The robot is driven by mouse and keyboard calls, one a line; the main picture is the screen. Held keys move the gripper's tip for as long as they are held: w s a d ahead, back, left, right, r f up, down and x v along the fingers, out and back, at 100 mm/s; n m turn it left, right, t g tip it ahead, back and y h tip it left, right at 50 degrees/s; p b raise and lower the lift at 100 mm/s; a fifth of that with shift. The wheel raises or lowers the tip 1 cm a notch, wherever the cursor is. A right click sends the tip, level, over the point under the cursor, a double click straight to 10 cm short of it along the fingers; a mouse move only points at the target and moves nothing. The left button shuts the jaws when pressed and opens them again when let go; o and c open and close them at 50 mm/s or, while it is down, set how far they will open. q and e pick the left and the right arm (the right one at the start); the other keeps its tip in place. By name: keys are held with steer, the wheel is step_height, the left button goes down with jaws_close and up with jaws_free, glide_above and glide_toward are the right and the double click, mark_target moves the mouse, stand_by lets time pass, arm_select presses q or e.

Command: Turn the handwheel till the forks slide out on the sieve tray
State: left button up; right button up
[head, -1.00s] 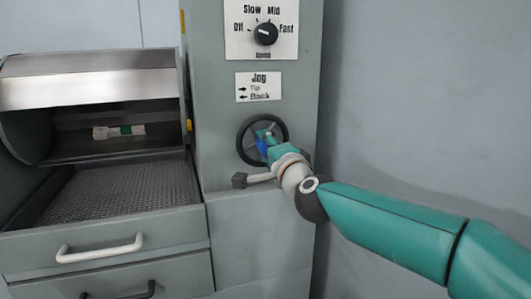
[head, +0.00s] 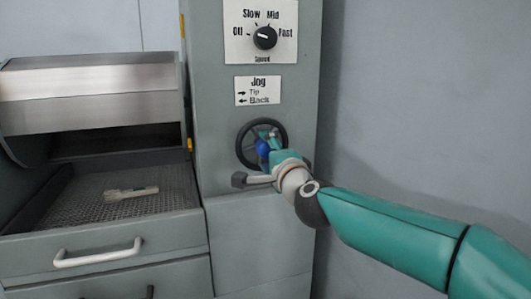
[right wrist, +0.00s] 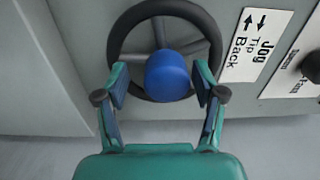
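The black handwheel (head: 248,130) with its blue knob (head: 262,149) is on the front of the grey machine column. The right wrist view shows the wheel rim (right wrist: 122,38) and the blue knob (right wrist: 167,76) close up. My right gripper (head: 269,143) is at the knob. In the right wrist view my right gripper (right wrist: 161,84) is open, one finger on each side of the knob, with gaps showing. The pale forks (head: 131,193) lie in a small bundle on the mesh of the sieve tray (head: 82,212). My left gripper is not in view.
Above the wheel are the jog label (head: 258,91) and the speed dial (head: 265,37). The raised steel cover (head: 90,85) is above the tray. A drawer handle (head: 97,252) is below it.

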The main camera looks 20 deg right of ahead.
steer(key=shift+s+r, duration=0.1)
steer(key=shift+r, duration=0.05)
steer(key=s, duration=1.2)
steer(key=shift+d+f, duration=0.2)
steer(key=shift+f, duration=0.1)
steer(key=shift+w+d, duration=0.1)
